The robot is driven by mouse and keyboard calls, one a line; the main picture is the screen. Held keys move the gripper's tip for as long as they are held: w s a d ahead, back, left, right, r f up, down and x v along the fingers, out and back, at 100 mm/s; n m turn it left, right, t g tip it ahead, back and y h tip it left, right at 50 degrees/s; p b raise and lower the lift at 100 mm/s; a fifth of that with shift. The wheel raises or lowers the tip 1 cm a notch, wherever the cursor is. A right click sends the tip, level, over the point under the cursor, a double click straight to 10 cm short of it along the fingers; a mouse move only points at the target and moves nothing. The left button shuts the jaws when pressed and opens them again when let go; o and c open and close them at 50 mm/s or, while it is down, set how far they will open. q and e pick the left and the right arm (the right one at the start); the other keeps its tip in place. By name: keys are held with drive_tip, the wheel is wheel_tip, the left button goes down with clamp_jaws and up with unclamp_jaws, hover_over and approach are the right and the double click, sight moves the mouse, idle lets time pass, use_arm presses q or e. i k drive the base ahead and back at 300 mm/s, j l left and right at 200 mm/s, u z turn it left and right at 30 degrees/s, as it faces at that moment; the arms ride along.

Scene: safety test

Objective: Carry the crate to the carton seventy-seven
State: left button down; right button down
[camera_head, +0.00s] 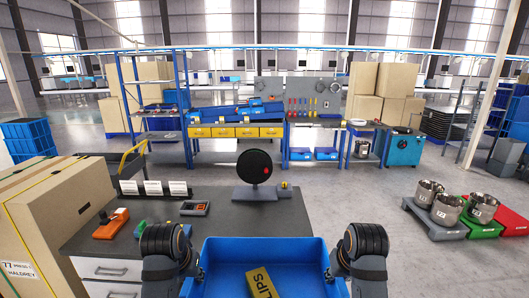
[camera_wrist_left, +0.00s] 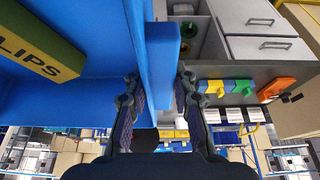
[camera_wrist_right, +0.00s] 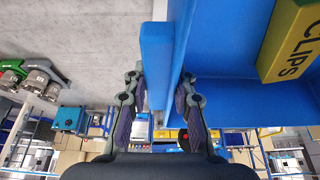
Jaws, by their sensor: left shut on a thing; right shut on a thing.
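The blue crate (camera_head: 264,248) is at the bottom middle of the head view, in front of me, with its near part cut off. A yellow box marked CLIPS (camera_head: 263,284) lies in it. My left gripper (camera_wrist_left: 159,90) is shut on the crate's left wall, with one finger on each side. My right gripper (camera_wrist_right: 160,90) is shut on its right wall in the same way. The carton seventy-seven (camera_head: 85,210), a big brown box with a yellow strap and a label reading 77 and HALDREY, stands at the left of the head view.
A grey-topped desk (camera_head: 225,215) lies ahead, right of the carton, with a round black device (camera_head: 257,170), an orange tool (camera_head: 111,223) and label holders. Metal pots (camera_head: 446,209) stand on coloured low platforms at the right. Floor between desk and pots is free.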

sight(18, 183)
drive_tip(key=u, duration=2.05)
drive_tip(key=i+j+u, duration=0.1)
drive_tip(key=u, duration=0.75)
drive_tip(key=i, duration=3.35)
drive_tip(key=i+j+z, duration=0.1)
drive_tip(key=i, duration=0.8)
drive_tip(key=z, duration=2.8)
